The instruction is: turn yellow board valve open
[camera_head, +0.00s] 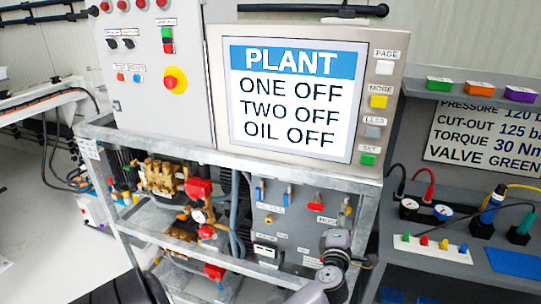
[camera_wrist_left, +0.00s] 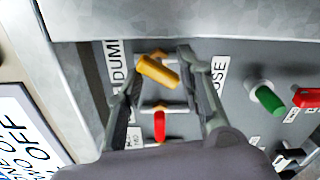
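The yellow valve handle (camera_wrist_left: 158,71) sits on the grey valve board, between a label reading DUMP and one partly reading OSE. It also shows small in the head view (camera_head: 341,219), near the rack's right post. My left gripper (camera_wrist_left: 160,58) is open, with one finger on each side of the yellow handle. I see gaps at both sides, and no clear contact. In the head view my left gripper (camera_head: 345,224) is small and partly merged with the board. My right gripper is in neither view.
A red handle (camera_wrist_left: 160,125) lies close beside the yellow one. A green handle (camera_wrist_left: 268,98) and another red handle (camera_wrist_left: 306,97) are farther right in the wrist view. The metal post (camera_wrist_left: 190,20) runs close along the board's edge. The PLANT screen (camera_head: 296,98) stands above.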

